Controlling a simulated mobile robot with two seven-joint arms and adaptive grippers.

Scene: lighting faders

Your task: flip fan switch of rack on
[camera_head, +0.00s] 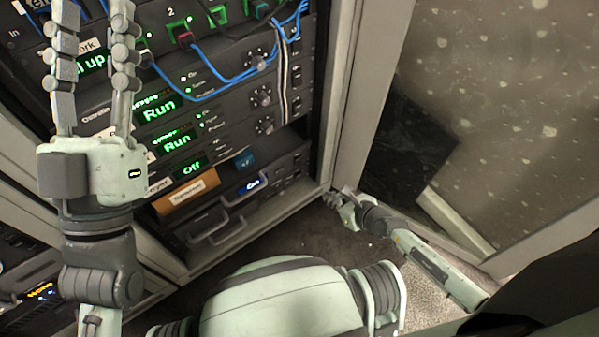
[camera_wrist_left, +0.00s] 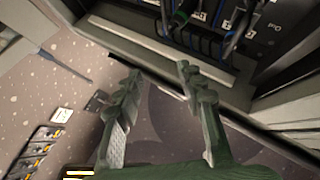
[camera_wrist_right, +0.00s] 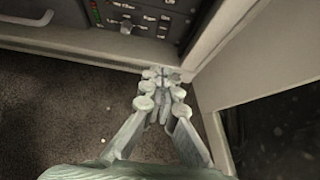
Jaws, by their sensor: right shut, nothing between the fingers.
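The rack (camera_head: 328,90) fills the upper middle of the head view. Its front has several units with green "Run" and "Off" displays, knobs and small switches. I cannot tell which switch is the fan switch. My right gripper (camera_head: 334,200) is shut and empty beside the rack's lower right corner. In the right wrist view its closed fingertips (camera_wrist_right: 164,75) are below a dark panel (camera_wrist_right: 132,18) with small knobs and buttons, near the frame post. My left gripper (camera_head: 92,20) is open and empty in front of the rack's left side; its spread fingers show in the left wrist view (camera_wrist_left: 158,75).
Blue cables (camera_head: 215,88) hang across the upper units. A tan labelled box (camera_head: 187,190) sits low in the rack. A grey frame post (camera_head: 352,90) and a speckled panel (camera_head: 500,110) stand on the right.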

